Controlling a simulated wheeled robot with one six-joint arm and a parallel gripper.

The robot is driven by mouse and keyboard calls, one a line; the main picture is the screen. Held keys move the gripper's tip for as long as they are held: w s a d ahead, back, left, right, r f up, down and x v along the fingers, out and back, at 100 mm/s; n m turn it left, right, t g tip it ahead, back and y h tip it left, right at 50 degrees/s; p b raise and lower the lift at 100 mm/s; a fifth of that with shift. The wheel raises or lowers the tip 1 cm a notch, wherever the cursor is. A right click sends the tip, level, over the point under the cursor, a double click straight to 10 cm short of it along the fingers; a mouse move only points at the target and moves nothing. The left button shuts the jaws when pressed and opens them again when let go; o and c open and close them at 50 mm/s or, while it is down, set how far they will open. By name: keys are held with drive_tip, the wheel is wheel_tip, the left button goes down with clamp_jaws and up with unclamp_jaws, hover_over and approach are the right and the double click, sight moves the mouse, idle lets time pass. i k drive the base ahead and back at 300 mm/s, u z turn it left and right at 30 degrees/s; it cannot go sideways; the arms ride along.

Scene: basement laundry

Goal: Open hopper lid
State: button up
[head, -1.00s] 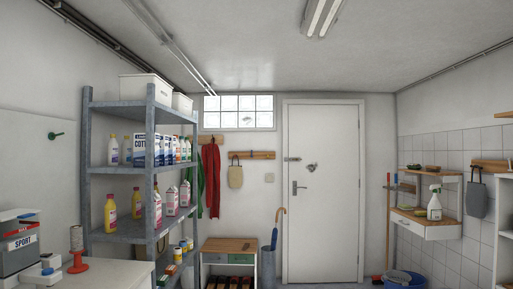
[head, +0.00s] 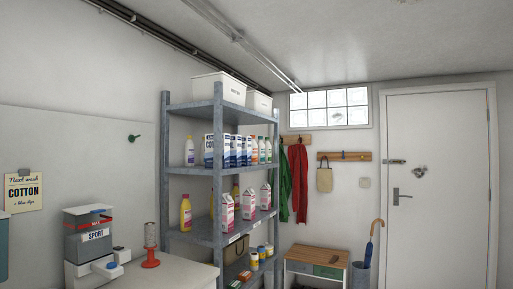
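A countertop dispenser with a hopper (head: 89,245) stands at the left on the white counter. The hopper has dark grey walls, a reddish band near its top and a white label reading "SPORT". A light grey lid (head: 86,210) lies across its top and looks closed, though it is small in the picture. A white base with a blue knob (head: 112,265) sits below the hopper. My gripper is not in view.
A red stand with a spool-like cylinder (head: 150,245) is right of the dispenser on the counter (head: 180,272). A note reading "Next wash COTTON + blue dye" (head: 24,192) hangs behind. Metal shelving (head: 218,165) holds boxes and bottles. A white door (head: 440,180) is at right.

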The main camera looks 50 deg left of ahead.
sight(93, 207)
drive_tip(key=i, duration=2.6)
drive_tip(key=u, duration=2.8)
